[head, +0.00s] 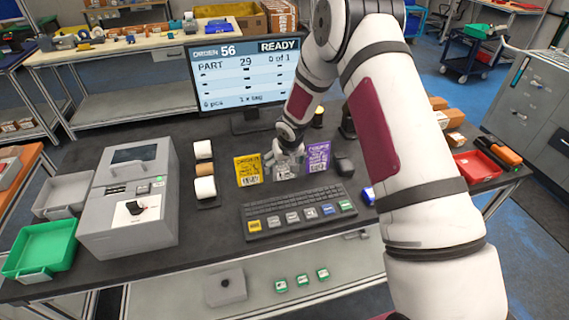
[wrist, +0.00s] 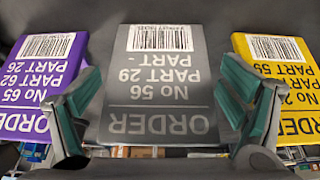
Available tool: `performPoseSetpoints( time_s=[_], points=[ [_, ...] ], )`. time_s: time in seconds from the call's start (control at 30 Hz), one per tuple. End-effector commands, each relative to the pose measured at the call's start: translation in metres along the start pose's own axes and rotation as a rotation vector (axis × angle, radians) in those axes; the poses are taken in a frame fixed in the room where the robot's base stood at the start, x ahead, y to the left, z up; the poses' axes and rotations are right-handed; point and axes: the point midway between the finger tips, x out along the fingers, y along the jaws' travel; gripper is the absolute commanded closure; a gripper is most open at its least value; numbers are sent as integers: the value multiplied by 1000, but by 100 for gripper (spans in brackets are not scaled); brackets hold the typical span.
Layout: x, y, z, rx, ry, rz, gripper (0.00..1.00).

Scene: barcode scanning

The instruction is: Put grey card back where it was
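The grey card (wrist: 160,85) reads ORDER No 56 PART 29 and has a barcode. In the wrist view it sits between the two fingers of my gripper (wrist: 161,92), with a visible gap on each side. In the head view my gripper (head: 287,152) is over the grey card (head: 285,172) and partly hides it. The card is in a row between the yellow card (head: 248,170) and the purple card (head: 318,156). My fingers are spread wide, and I see no contact with the card.
A keyboard (head: 298,212) lies in front of the cards. A monitor (head: 246,72) behind shows ORDER 56 READY, 0 of 1. White rolls (head: 205,188) and a grey machine (head: 130,200) stand to the left. A dark object (head: 343,163) is right of the purple card.

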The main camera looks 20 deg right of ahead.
Motion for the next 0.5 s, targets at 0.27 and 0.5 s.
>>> performPoseSetpoints(
  time_s=[0.27,0.5],
  points=[
    [-7,1,-2,0,1,1,10],
    [-45,0,-3,1,3,0,10]
  ],
)
